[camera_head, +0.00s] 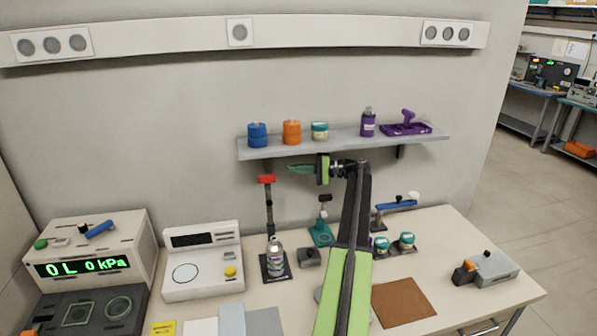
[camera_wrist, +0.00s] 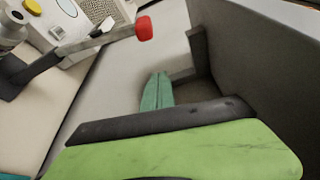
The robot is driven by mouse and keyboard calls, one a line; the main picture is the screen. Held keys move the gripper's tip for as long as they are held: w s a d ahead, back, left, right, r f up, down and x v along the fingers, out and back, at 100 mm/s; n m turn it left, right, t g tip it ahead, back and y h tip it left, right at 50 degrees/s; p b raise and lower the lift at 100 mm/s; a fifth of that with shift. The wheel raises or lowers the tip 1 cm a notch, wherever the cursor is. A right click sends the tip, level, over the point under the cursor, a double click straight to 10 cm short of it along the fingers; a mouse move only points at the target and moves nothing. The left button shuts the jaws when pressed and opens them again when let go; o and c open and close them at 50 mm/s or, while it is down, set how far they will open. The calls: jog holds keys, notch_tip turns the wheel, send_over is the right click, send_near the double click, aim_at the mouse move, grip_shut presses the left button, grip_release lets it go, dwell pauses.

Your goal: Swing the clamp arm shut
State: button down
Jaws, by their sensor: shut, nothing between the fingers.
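A dark lever with a red end (camera_head: 267,179) stands upright from a black base (camera_head: 275,274) on the bench; it looks like the clamp arm. A spray can (camera_head: 275,255) stands at that base, in front of the lever. In the wrist view the lever's red end (camera_wrist: 144,28) lies above and slightly left of my fingertips (camera_wrist: 157,92). My gripper (camera_head: 300,169) is shut and empty, its teal fingers pointing left, to the right of the red end in the head view. A visible gap separates them in both pictures; the depth between them is unclear.
The shelf (camera_head: 340,143) with several jars and a purple holder is just above my gripper. A teal stand (camera_head: 322,235) and a blue-armed fixture (camera_head: 396,205) stand on the bench. A white scale (camera_head: 202,262) is left of the can.

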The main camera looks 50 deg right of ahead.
jog(key=w+a, duration=0.2)
jog(key=a, duration=0.3)
jog(key=shift+w+a, duration=0.35)
jog(key=shift+a, duration=0.05)
